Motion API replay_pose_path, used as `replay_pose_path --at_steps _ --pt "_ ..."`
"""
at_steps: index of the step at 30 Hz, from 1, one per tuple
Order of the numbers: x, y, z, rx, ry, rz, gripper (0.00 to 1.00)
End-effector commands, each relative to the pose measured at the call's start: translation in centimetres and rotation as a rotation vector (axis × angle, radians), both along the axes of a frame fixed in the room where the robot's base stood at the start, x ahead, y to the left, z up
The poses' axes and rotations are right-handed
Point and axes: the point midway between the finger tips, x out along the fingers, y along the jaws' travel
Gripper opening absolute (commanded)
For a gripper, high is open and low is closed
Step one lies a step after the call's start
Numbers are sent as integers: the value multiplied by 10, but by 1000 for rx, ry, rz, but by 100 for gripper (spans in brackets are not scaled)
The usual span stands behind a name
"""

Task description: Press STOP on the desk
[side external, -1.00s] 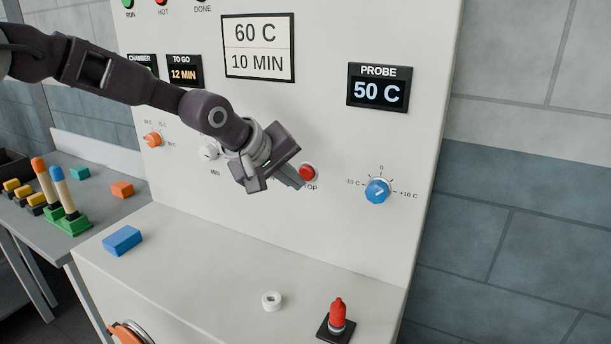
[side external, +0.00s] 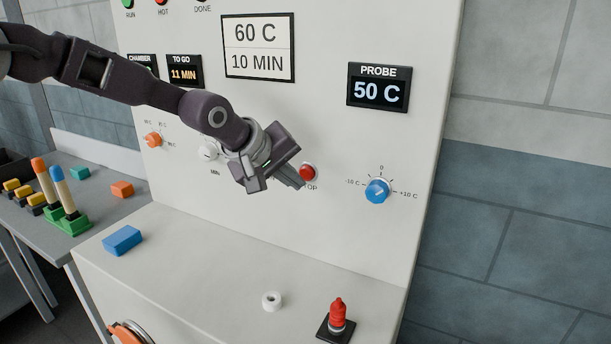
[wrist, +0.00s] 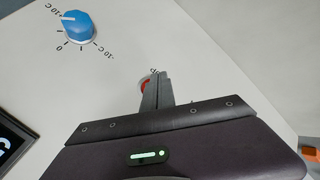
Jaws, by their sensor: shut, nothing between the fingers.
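The red STOP button (side external: 308,173) sits on the upright white panel (side external: 330,230), with its label partly hidden by my gripper. My gripper (side external: 300,184) is shut and empty, its fingertips just to the lower left of the button in the side view. In the wrist view the shut fingers (wrist: 158,76) cover most of the red button (wrist: 145,86), leaving only its left edge showing. I cannot tell whether the fingertips touch the panel or the button.
A blue knob (side external: 377,191) is right of the button, and a white knob (side external: 208,152) is left of my gripper. On the ledge below are a blue block (side external: 122,240), a white ring (side external: 271,300) and a red peg-like piece (side external: 337,314). The panel between is bare.

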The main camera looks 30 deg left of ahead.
Motion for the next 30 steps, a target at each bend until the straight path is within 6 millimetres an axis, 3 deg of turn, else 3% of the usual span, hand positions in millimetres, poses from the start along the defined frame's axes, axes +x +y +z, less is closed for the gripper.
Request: replay_pose_path --at_steps 30 --pt "11 0 0 0 0 0 0"
